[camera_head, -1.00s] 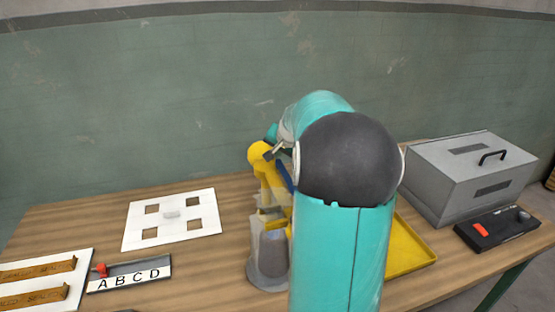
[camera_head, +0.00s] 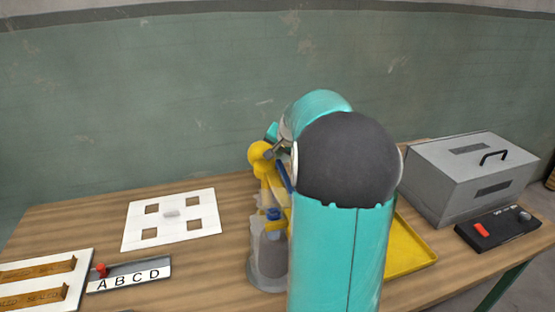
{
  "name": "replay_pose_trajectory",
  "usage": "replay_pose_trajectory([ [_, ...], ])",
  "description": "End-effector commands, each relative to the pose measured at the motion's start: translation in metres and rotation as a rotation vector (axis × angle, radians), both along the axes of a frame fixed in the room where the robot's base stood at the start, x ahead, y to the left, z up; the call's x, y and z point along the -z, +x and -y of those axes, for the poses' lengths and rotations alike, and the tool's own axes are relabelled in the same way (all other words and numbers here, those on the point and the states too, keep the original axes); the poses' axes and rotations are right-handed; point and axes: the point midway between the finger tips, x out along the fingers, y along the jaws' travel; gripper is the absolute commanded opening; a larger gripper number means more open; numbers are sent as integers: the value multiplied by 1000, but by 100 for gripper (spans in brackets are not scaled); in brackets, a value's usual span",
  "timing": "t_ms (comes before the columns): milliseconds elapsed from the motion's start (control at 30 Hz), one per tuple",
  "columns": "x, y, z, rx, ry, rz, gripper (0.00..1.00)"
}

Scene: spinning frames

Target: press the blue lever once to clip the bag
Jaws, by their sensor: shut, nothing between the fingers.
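A yellow clipping device (camera_head: 262,165) stands at the middle of the table, partly hidden behind my arm. Its blue lever (camera_head: 284,178) shows as a narrow slanted strip beside my arm. A translucent bag (camera_head: 270,255) with darker contents stands in front of the device on a grey round base. A small blue clip (camera_head: 273,214) shows at the bag's neck. My gripper (camera_head: 271,152) is shut and empty, at the top of the device near the yellow knob and above the visible part of the lever. Whether it touches the lever is hidden.
A yellow tray (camera_head: 408,250) lies right of my arm. A grey box (camera_head: 470,175) and a black panel with a red switch (camera_head: 497,229) are farther right. A white board with square holes (camera_head: 172,220) and an ABCD strip (camera_head: 130,275) lie left.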

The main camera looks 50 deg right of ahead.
Motion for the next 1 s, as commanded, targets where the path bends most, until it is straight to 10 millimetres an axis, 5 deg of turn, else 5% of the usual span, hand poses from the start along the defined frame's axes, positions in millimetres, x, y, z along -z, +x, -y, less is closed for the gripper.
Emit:
replay_pose_trajectory([
  [367, -6, -2, 0, 0, 1, -1, 0],
  [1000, -54, 7, 3, -1, -2, 2, 0],
])
